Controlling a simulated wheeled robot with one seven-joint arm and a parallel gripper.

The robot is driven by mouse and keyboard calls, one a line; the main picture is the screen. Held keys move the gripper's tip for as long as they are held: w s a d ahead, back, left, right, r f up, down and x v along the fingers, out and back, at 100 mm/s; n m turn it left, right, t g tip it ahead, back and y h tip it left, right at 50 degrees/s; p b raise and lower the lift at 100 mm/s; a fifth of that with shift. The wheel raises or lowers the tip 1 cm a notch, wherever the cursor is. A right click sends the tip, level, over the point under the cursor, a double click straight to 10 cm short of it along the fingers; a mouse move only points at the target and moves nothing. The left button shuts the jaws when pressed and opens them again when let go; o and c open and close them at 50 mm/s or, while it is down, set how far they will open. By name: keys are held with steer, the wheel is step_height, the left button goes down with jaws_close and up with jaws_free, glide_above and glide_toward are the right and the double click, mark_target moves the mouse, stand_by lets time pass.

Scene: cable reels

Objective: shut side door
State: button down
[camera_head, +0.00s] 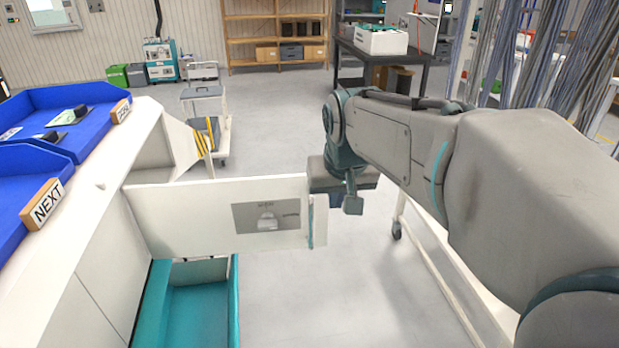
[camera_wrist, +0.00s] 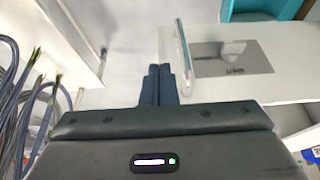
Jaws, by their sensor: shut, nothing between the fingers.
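The white side door (camera_head: 180,222) stands swung out from the white cabinet (camera_head: 105,285) at the left of the head view. It has a grey label plate (camera_head: 266,217) and an upright handle (camera_head: 311,222) near its free edge. The door also shows at the upper right of the wrist view (camera_wrist: 290,72), with its handle (camera_wrist: 183,45). My gripper (camera_head: 352,206) is just right of the door's free edge. In the wrist view my fingers (camera_wrist: 158,72) are shut together and empty, beside the handle. I cannot tell whether they touch the door.
A teal bin (camera_head: 195,310) shows below the door at the cabinet. Blue trays (camera_head: 75,130) sit on the cabinet top. A white-framed cart (camera_head: 430,255) stands right, under my arm. Hanging cables (camera_head: 530,50) are at the upper right. Floor between cabinet and cart is clear.

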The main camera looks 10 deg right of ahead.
mark_target(328, 208)
steer(key=shift+w+d+f+p, duration=0.1)
steer(key=shift+w+f+p, duration=0.2)
steer(key=shift+w+f, duration=1.05)
steer(key=shift+w+d+f+p, duration=0.1)
steer(key=shift+w+f+p, duration=0.15)
steer(key=shift+w+f, duration=1.1)
steer(key=shift+w+f+p, duration=0.3)
steer(key=shift+w+f, duration=0.7)
steer(key=shift+f, duration=0.65)
